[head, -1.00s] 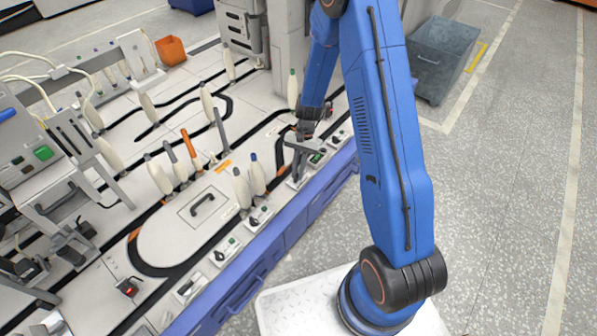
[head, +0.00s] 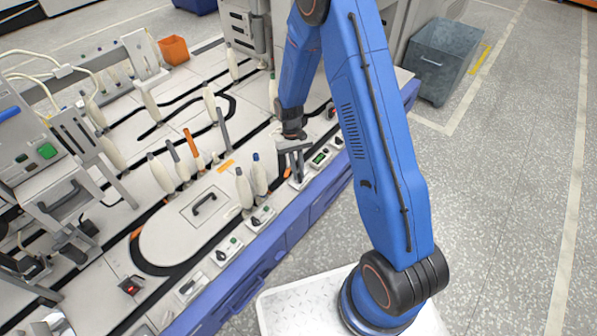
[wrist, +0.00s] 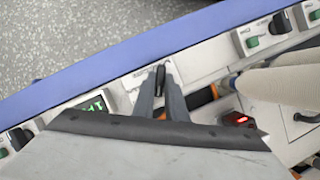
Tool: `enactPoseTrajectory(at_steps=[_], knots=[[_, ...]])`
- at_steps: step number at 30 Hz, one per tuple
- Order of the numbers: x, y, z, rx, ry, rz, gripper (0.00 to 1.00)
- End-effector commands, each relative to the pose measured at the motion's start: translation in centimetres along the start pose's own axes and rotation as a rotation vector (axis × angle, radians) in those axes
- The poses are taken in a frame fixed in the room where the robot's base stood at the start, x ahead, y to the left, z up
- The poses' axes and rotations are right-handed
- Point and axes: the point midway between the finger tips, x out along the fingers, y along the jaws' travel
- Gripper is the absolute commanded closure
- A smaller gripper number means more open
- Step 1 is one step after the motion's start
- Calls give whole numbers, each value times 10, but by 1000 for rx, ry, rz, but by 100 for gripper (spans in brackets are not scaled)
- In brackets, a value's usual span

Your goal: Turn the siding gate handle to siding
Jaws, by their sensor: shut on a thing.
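My gripper (head: 297,178) is at the front edge of the machine table, pointing down over the row of small control boxes. In the wrist view my gripper (wrist: 160,84) has its two grey fingers close together on a small black handle (wrist: 160,77). The handle stands on a pale plate (wrist: 131,82) beside the blue table edge. Most of the handle is hidden between the fingers, and I cannot read any marking for its positions. In the head view the gripper hides the handle.
Control boxes with green buttons and black knobs (head: 229,246) line the front edge. A green display (wrist: 96,104) is left of the gripper in the wrist view. White bobbins (head: 244,187) stand close by on the left. A red-lit switch (wrist: 238,118) lies to the right.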

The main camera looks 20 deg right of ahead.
Motion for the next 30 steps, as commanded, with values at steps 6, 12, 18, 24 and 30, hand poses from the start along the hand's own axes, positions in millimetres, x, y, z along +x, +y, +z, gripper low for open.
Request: enactPoseTrajectory(at_steps=[6, 12, 18, 24, 30], knots=[[0, 0, 0, -33, 1, 14, 100], [0, 0, 0, -38, 1, 16, 100], [0, 0, 0, -38, 1, 16, 100], [0, 0, 0, -37, 1, 16, 70], [-1, 0, 0, -37, 1, 15, 70]])
